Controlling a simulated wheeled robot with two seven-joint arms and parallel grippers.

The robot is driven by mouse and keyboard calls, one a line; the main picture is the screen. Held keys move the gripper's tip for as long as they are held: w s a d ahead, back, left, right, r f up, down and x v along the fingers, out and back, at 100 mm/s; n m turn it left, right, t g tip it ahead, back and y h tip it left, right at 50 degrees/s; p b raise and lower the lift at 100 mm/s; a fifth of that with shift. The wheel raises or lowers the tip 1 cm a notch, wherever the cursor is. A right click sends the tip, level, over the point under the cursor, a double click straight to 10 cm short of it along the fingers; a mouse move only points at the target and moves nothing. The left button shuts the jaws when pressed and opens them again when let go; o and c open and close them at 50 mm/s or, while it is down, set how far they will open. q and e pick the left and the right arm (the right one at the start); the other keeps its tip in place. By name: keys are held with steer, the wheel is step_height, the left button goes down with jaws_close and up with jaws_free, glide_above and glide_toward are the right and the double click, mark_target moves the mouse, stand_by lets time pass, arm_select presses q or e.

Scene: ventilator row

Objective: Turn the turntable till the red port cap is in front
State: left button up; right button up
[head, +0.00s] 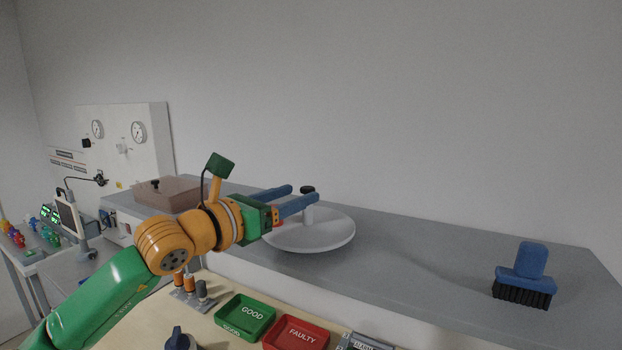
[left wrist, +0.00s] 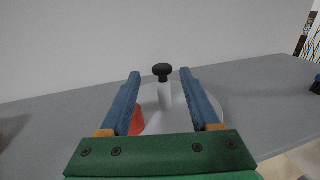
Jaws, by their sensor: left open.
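The turntable (head: 330,238) is a pale round disc on the grey shelf, with a white post (head: 309,212) and a black knob (head: 307,189) on top. My left gripper (head: 303,194) is open over the disc, its blue fingers pointing at the knob. In the left wrist view the knob (left wrist: 162,72) and post (left wrist: 165,95) show in the gap between the fingertips (left wrist: 161,73), touching neither visibly. A red piece (left wrist: 137,120), perhaps the red port cap, shows beside the left finger, partly hidden. A small red bit (head: 277,215) shows by the gripper's base.
A blue brush (head: 525,275) stands on the shelf at right, with clear shelf between. A brownish lidded box (head: 170,194) is at the shelf's left end. Below are a green GOOD tray (head: 246,316) and a red FAULTY tray (head: 296,335). A wall rises behind.

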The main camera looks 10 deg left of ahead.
mark_target(308, 187)
arm_select(q)
steer(key=x, duration=0.1)
steer(key=p+x, duration=0.2)
steer(key=shift+w+d+r, duration=0.1)
steer(key=shift+d+r, duration=0.2)
steer(key=shift+w+f, duration=0.25)
steer(key=shift+f, duration=0.05)
jaws_close()
arm_select(e)
step_height(308, 187, up, 3)
steer(key=shift+s+r, duration=0.1)
arm_select(q)
steer(key=shift+s+r, duration=0.1)
steer(key=shift+r, duration=0.05)
stand_by(0.4)
